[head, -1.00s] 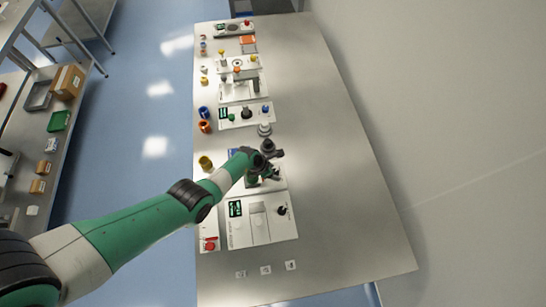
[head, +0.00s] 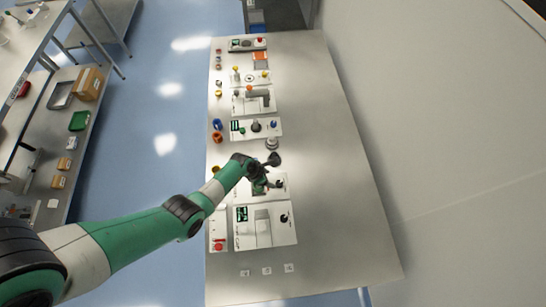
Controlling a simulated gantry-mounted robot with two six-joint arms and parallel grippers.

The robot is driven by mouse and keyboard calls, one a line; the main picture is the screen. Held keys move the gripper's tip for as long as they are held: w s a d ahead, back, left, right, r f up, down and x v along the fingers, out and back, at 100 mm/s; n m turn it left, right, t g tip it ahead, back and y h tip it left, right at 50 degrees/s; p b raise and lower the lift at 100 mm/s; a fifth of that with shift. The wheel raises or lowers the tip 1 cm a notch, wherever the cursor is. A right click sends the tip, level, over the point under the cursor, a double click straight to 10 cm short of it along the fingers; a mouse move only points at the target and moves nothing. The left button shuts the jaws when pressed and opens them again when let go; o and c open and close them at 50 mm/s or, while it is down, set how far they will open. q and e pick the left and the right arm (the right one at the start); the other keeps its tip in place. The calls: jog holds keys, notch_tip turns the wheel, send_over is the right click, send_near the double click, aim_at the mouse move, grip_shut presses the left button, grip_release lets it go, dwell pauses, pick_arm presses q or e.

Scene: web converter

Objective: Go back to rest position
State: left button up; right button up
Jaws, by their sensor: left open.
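My left arm reaches in from the left, green and white with dark joints. My left gripper (head: 270,184) is over the long metal table (head: 330,170), at the white panel (head: 279,180) in its nearer half. The gripper is open, and I see nothing held in it. The arm hides part of that panel. My right gripper is not in view.
A white unit with a small screen (head: 265,226) sits just nearer. Several more panels and small coloured parts, such as an orange ring (head: 217,137), line the table's left side. The right side is bare. A shelf with boxes (head: 88,84) stands left across the blue floor.

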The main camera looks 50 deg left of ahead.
pick_arm(q)
jog(key=shift+s+r, duration=0.2)
jog(key=shift+r, duration=0.15)
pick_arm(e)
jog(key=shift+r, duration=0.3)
